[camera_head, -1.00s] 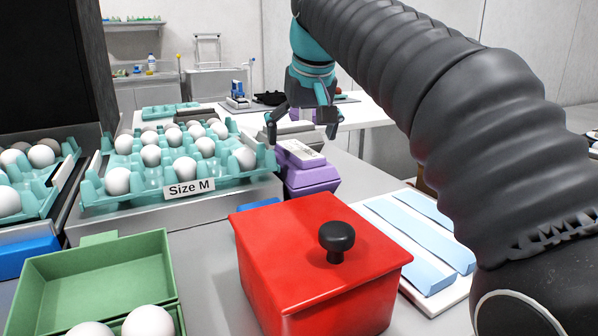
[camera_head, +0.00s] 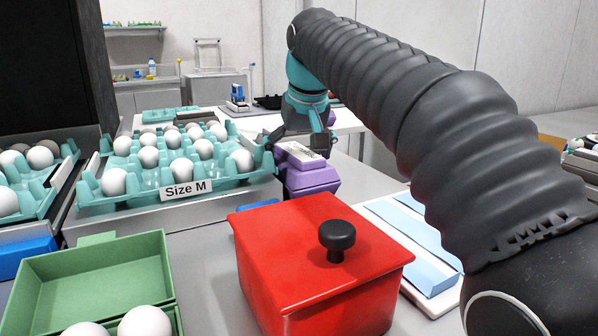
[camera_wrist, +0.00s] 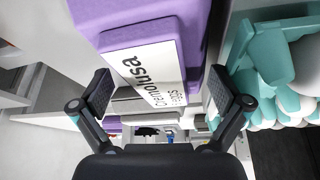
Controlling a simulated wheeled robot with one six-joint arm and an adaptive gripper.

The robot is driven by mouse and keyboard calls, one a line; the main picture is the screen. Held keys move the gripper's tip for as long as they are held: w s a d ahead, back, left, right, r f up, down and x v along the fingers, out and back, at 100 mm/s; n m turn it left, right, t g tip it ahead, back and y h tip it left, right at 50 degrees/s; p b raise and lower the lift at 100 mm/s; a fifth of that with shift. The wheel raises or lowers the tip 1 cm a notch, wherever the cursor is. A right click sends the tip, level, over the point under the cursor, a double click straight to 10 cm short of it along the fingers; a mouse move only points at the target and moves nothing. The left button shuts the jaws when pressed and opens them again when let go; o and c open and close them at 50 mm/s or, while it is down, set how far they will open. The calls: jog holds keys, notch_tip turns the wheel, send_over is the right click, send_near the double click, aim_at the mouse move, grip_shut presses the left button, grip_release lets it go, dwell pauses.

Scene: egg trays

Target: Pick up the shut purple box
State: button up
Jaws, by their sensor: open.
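The purple box (camera_head: 314,182) stands shut behind the red box, with a white label on its upper part. In the wrist view the purple box (camera_wrist: 140,10) fills the top middle, and its label with dark lettering reaches between my fingers. My gripper (camera_head: 294,140) is at the far upper side of the purple box, pointing down. In the wrist view my gripper (camera_wrist: 160,92) is open, one finger on each side of the label. I cannot tell whether either finger touches the box. Part of the far finger is hidden in the head view.
A red box (camera_head: 270,232) with a black knob stands in front of the purple box. A teal egg tray (camera_head: 130,202) marked Size M is close on the left. An open green box (camera_head: 95,272) with eggs is front left. Blue strips (camera_head: 405,236) lie at right.

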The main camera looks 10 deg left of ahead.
jog(key=shift+f, duration=0.15)
jog(key=c, duration=0.8)
